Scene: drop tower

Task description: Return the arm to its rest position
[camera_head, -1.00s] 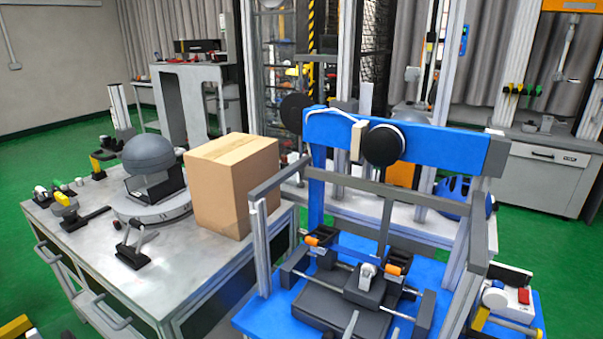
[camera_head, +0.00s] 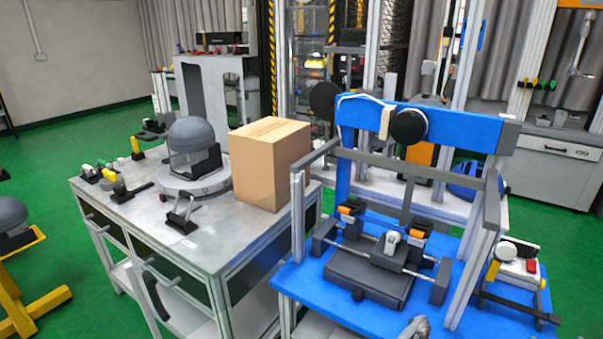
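Neither my left nor my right gripper shows in the head view, and I see no arm that I can be sure is mine. The arms' pose and whether the grippers hold anything are hidden. A small grey metallic piece (camera_head: 415,328) shows at the bottom edge over the blue plate; I cannot tell what it belongs to.
A metal workbench (camera_head: 150,222) carries a cardboard box (camera_head: 268,165), a grey dome helmet (camera_head: 191,135) and small tools. A blue-framed drop rig (camera_head: 455,128) stands close on the right. A yellow stand (camera_head: 30,300) is at left. Green floor (camera_head: 45,190) is free at far left.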

